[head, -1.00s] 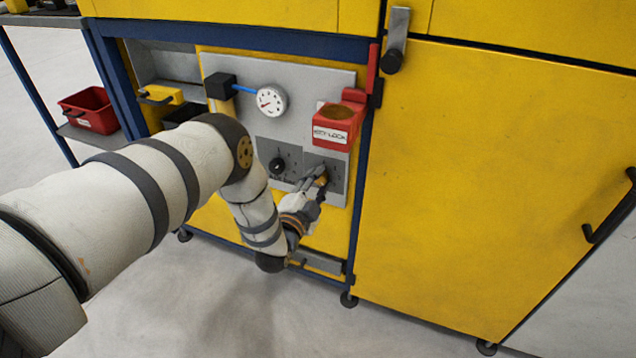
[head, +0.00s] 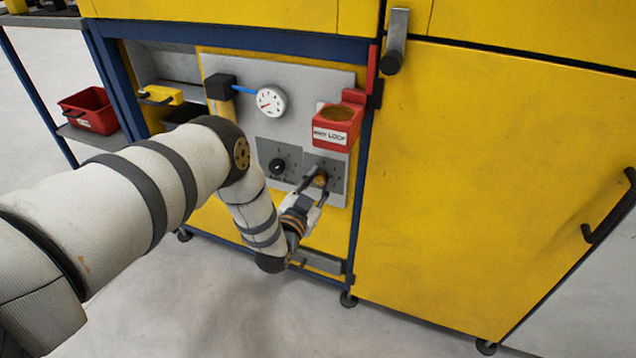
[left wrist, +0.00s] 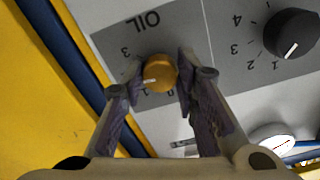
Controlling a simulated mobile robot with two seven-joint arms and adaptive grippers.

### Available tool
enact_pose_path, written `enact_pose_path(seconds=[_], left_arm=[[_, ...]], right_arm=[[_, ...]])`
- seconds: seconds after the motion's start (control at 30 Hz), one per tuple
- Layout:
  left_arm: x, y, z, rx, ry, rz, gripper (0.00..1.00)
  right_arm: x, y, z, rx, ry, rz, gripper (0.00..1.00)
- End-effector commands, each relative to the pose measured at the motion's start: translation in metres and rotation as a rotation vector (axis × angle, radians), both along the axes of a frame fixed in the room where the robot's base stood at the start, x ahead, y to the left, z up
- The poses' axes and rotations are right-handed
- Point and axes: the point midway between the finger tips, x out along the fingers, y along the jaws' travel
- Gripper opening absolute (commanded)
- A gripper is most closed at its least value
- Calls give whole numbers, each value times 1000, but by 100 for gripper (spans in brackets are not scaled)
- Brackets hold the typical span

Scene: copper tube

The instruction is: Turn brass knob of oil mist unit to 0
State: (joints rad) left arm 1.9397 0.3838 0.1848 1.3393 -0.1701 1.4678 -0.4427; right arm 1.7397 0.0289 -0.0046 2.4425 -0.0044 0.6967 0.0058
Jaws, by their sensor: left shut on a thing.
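The brass knob (head: 320,179) sits on the right dial plate, below the red holder on the grey panel. It also shows in the left wrist view (left wrist: 160,72), beside the word OIL. Its white mark points left and slightly down in that view, near the 1; the 0 is below the knob. The left finger covers part of the scale. My left gripper (head: 314,180) reaches the knob from below, one finger on each side. In the left wrist view my left gripper (left wrist: 160,75) is shut on the knob. My right gripper is not in view.
A black knob (head: 277,165) sits on the dial plate to the left. A pressure gauge (head: 271,100) and a red holder (head: 337,126) are above. A large yellow door (head: 480,180) with a dark handle is at the right. A red bin (head: 90,109) stands far left.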

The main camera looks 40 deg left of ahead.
Motion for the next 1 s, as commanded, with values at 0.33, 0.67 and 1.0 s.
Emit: enact_pose_path(seconds=[0.33,0.67,1.0], left_arm=[[-1,0,-1,-317,-74,2,0],[-1,0,-2,-621,-147,2,0],[-1,0,-2,-936,-221,2,0]], right_arm=[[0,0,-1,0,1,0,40],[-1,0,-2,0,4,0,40],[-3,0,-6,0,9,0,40]])
